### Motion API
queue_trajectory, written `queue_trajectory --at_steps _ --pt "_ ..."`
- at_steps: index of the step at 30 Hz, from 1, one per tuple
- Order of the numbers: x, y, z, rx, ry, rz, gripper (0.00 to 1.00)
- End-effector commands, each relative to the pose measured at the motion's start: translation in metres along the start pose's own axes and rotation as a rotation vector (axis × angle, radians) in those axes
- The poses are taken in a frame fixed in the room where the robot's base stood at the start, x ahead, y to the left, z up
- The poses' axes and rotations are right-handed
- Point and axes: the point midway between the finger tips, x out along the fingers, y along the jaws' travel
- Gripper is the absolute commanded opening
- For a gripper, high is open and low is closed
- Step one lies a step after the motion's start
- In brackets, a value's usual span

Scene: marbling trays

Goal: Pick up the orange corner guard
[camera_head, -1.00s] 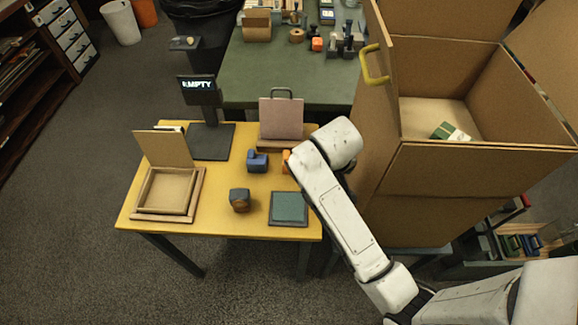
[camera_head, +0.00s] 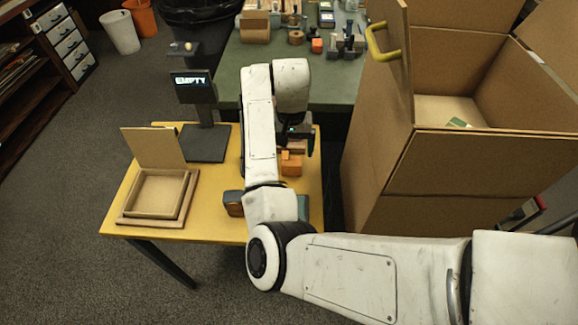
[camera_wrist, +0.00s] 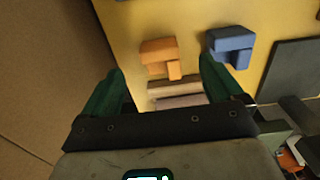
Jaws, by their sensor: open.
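The orange corner guard (camera_head: 291,165) sits on the yellow table (camera_head: 112,216), right of my forearm in the head view. In the wrist view the orange corner guard (camera_wrist: 157,53) appears beyond and between my fingertips. My gripper (camera_wrist: 163,70) is open with green fingers, and nothing is between them. In the head view my gripper (camera_head: 301,142) hangs over the table close to the guard. The wrist view shows them apart, but the exact height gap cannot be told. A blue corner guard (camera_wrist: 229,46) lies to the right of the orange one in the wrist view; my arm hides it in the head view.
A tall cardboard box (camera_head: 388,170) with a yellow handle stands close on the table's right. A display reading EMPTY (camera_head: 192,86) stands at the back. A wooden frame box (camera_head: 126,219) is at the left. A grey-and-brown block (camera_head: 233,204) sits near my arm. A green table (camera_head: 229,70) lies behind.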

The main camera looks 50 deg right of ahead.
Motion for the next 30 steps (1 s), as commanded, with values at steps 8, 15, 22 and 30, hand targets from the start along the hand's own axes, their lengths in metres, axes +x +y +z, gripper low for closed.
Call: queue_trajectory --at_steps 8,15,22,30 --pt "0.033 0.0 0.0 -0.001 0.001 0.001 0.94" --pt "0.058 0.002 -0.003 -0.001 -0.001 0.001 0.94" --pt "0.085 0.002 -0.004 -0.001 0.001 0.001 0.94" --pt "0.087 0.002 -0.004 -0.001 0.002 0.001 0.94"
